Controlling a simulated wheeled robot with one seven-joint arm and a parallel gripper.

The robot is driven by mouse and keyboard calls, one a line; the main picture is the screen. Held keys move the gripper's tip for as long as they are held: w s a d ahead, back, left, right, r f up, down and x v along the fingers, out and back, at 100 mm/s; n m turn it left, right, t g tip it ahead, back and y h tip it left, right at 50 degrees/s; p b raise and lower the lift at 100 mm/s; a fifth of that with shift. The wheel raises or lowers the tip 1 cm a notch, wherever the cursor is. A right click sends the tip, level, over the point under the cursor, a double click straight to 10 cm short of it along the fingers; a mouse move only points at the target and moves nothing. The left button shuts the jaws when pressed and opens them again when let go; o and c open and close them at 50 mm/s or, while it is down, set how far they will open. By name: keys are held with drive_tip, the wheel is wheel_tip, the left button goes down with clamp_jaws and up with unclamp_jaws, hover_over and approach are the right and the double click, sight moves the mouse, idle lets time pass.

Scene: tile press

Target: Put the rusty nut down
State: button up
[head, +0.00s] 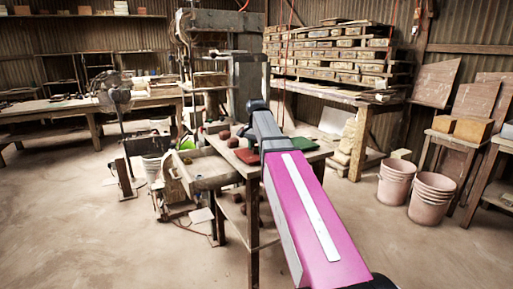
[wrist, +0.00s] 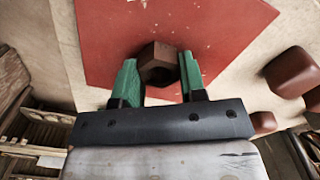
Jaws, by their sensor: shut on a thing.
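The rusty nut (wrist: 158,54) is a brown hexagonal piece with a dark hole, seen in the wrist view. My gripper (wrist: 158,68) is shut on it, with one green fingertip on each side. The nut is over the red mat (wrist: 225,30); I cannot tell whether it touches the mat. In the head view the red mat (head: 247,156) lies on the work table, left of my arm. My arm hides the nut and the gripper there.
Reddish-brown rounded blocks (wrist: 291,72) lie right of the red mat in the wrist view. A green mat (head: 303,145) lies right of my arm on the table. A wooden tray (head: 205,169) adjoins the table at left. Pink buckets (head: 432,197) stand on the floor at right.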

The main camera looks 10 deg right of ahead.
sight(256, 147)
drive_tip(key=o, duration=1)
drive_tip(key=shift+r, duration=0.1)
wheel_tip(256, 147, up, 12)
drive_tip(key=shift+r, duration=0.1)
